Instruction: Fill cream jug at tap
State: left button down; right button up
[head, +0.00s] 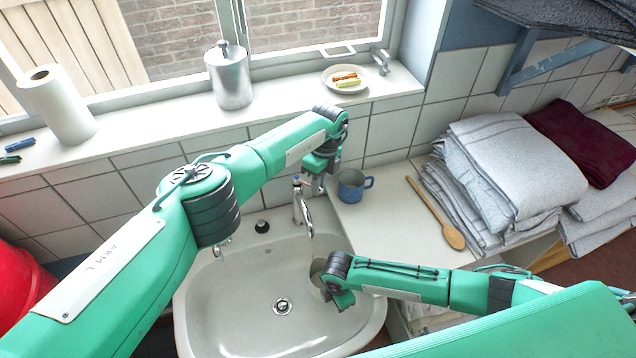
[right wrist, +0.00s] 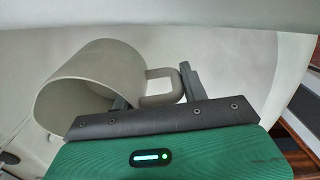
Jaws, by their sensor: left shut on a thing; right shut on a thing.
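The cream jug (right wrist: 88,82) shows in the right wrist view, its open mouth facing left and its handle (right wrist: 163,85) between the fingers of my right gripper (right wrist: 155,97). In the head view the jug (head: 317,269) is over the right side of the basin, below the tap and mostly hidden by my right gripper (head: 338,290). The chrome tap (head: 301,208) stands at the basin's back edge. My left gripper (head: 317,186) is shut at the top of the tap, seemingly on its lever; the contact is hidden. I cannot tell whether water runs or is in the jug.
The white basin (head: 215,310) has a drain in its middle. A blue mug (head: 351,186), a wooden spoon (head: 437,215) and folded towels (head: 515,170) are on the counter to the right. A canister (head: 229,78), paper roll (head: 58,105) and plate (head: 345,87) stand on the sill.

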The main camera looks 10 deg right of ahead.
pick_arm(q)
jog(key=shift+r, duration=0.1)
jog(key=c, duration=1.5)
grip_release()
jog(key=shift+o, duration=0.2)
notch_tip(320, 180, up, 12)
jog(key=w+d, duration=0.1)
jog(key=shift+w+d, duration=0.3)
jog(key=shift+d, duration=0.1)
